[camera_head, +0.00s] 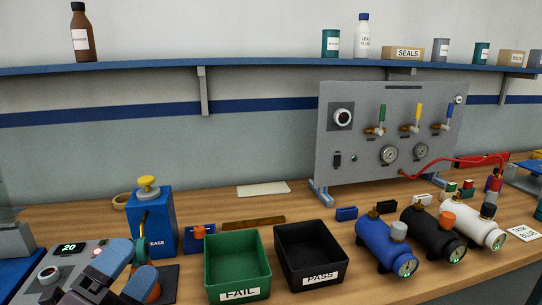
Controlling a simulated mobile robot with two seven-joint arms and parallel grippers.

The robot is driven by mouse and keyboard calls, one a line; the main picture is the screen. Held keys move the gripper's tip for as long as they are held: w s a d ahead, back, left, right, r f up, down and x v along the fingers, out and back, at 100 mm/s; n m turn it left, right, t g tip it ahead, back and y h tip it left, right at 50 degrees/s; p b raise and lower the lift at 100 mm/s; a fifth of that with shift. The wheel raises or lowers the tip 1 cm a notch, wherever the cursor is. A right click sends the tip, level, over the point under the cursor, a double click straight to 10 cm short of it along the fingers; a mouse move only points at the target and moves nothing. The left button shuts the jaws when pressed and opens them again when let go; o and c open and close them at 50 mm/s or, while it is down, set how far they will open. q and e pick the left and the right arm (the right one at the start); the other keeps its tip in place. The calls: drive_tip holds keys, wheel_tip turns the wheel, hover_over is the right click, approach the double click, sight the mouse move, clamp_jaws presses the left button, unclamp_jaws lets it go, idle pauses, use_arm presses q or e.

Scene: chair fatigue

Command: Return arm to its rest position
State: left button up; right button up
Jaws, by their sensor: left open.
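My left gripper (131,268) is at the lower left, low over the front of the bench. It is open, and no object clearly shows held between its fingers. It is in front of the blue grease dispenser (152,222) with a yellow knob and beside a grey device with a display reading 20 (66,250). An orange part (153,292) shows close beside the fingers; whether they touch it cannot be told. My right gripper is not in view.
A green FAIL bin (238,250) and a black PASS bin (311,238) stand right of the gripper. Blue, black and white cylinders (383,240) lie farther right. A grey gauge panel (385,105) stands behind, under a shelf (260,68). Bare bench shows left of the panel.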

use_arm(q)
drive_tip(key=s+a+f+n+g+y, duration=0.25)
drive_tip(key=a+f+n+y, duration=0.2)
drive_tip(key=f+n, duration=0.3)
drive_tip(key=s+a+f+n+g+y, duration=0.2)
drive_tip(key=a+f+n+g+y, duration=0.2)
drive_tip(key=f+n+y, duration=0.4)
drive_tip(key=s+f+n+g+h, duration=0.3)
drive_tip(key=s+f+n+g, duration=0.5)
drive_tip(key=s+f+g, duration=0.65)
drive_tip(key=w+d+f+t, duration=0.1)
drive_tip(key=w+f+t, duration=0.3)
drive_tip(key=f+t, duration=0.5)
drive_tip(key=shift+w+d+m+t+h, duration=0.15)
drive_tip(key=shift+w+m+t+h, duration=0.25)
drive_tip(key=shift+t, duration=0.8)
drive_tip(key=shift+s, duration=0.1)
